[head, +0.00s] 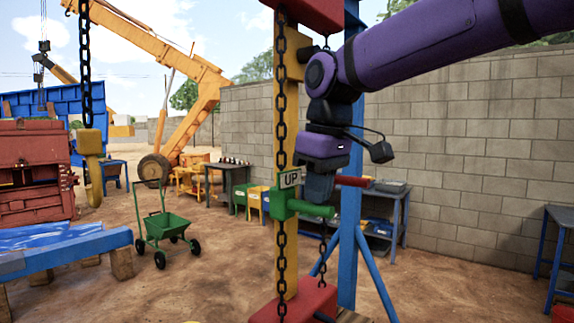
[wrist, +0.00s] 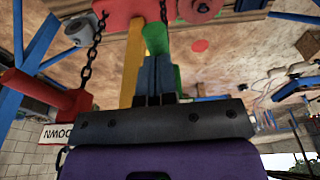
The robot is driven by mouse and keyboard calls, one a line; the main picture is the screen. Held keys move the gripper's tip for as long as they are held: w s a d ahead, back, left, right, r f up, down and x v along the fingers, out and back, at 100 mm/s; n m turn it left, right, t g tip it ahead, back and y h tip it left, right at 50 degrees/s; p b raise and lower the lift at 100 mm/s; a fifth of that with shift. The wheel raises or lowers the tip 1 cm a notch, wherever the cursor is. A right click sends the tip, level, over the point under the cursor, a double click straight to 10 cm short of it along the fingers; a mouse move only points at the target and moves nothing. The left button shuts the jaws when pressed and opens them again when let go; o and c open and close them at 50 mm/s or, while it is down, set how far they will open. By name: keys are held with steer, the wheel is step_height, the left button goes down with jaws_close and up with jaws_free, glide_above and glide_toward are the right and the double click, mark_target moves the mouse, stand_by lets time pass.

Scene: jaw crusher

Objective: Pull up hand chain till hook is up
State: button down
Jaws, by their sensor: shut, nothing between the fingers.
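The yellow hook (head: 92,180) hangs from a black chain at the left, above the ground near the blue bench. My gripper (head: 318,190) points down just behind the green handle; its fingers are shut and empty. The wrist view shows the fingertips (wrist: 155,62) beside the green handle (wrist: 156,40); I cannot tell if they touch.
A blue post (head: 349,250) with slanted braces stands right of the chain, and a red base block (head: 300,302) lies below. A green cart (head: 168,226) and a blue bench (head: 65,255) are at the left. A block wall (head: 480,150) closes off the back.

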steer(key=shift+f, duration=4.6)
steer(key=shift+s+d+r, duration=0.2)
steer(key=shift+s+d, duration=0.6)
steer(key=shift+d, duration=0.2)
steer(key=shift+s+d+r, duration=0.15)
steer(key=shift+s+d, duration=0.6)
steer(key=shift+d, duration=0.25)
steer(key=s+d+r, duration=0.2)
steer(key=d+r, duration=0.1)
steer(key=r, duration=0.2)
steer(key=shift+s, duration=0.25)
steer(key=shift+d, duration=0.1)
steer(key=s+d+f+m+t, duration=0.2)
steer(key=s+d+m, duration=0.3)
steer(key=d, duration=0.4)
steer(key=s+d+f+m+t+h, duration=0.1)
steer(key=s+d+f+m, duration=0.3)
steer(key=s+d, duration=0.4)
steer(key=shift+s+d+f+m+t, duration=0.2)
steer(key=shift+d+m+t, duration=0.3)
steer(key=shift+m, duration=0.2)
